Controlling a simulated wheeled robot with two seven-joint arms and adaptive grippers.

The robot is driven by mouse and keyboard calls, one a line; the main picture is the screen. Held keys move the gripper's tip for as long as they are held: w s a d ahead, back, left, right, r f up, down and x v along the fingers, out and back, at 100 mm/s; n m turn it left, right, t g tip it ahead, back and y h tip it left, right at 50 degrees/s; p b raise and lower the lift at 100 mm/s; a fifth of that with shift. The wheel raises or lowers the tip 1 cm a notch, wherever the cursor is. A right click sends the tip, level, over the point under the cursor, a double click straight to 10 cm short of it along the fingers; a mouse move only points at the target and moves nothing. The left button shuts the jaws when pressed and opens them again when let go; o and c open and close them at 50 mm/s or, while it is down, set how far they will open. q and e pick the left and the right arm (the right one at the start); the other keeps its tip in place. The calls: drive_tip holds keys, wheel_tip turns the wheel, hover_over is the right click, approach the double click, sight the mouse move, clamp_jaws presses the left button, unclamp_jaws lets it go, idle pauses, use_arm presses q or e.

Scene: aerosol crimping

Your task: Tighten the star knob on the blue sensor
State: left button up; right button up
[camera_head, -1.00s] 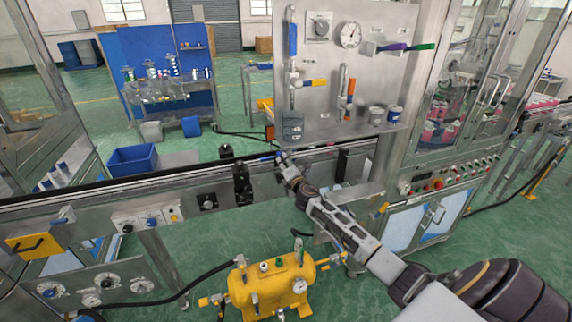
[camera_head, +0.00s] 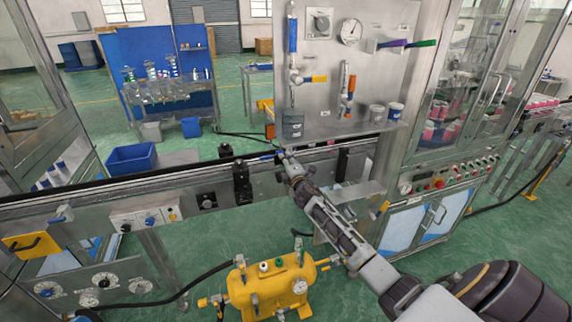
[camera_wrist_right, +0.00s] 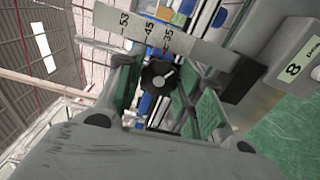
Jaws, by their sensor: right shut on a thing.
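The black star knob (camera_wrist_right: 158,77) is in the middle of the right wrist view, between the two fingers of my right gripper (camera_wrist_right: 163,96). A white mark shows on its face. The gripper is shut on it. Blue parts, perhaps the blue sensor (camera_wrist_right: 146,103), show behind and below the knob, mostly hidden. In the head view my right gripper (camera_head: 283,157) is at the conveyor rail, beside a small blue part, and hides the knob. My left gripper is not in view.
A pale scale strip (camera_wrist_right: 150,28) marked 53, 45 and 35 lies just above the knob. A yellow tank (camera_head: 270,287) stands below.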

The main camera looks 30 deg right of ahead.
drive_tip(key=m+p, duration=0.1)
drive_tip(key=m, duration=1)
drive_tip(key=shift+a+f+m, duration=0.1)
drive_tip(key=shift+f+m, duration=0.05)
drive_tip(key=shift+m, duration=0.15)
idle(0.3)
drive_tip(key=o, duration=1)
drive_tip(key=v, duration=1.2)
drive_tip(key=shift+f, duration=0.1)
idle(0.5)
drive_tip(key=shift+m, duration=0.4)
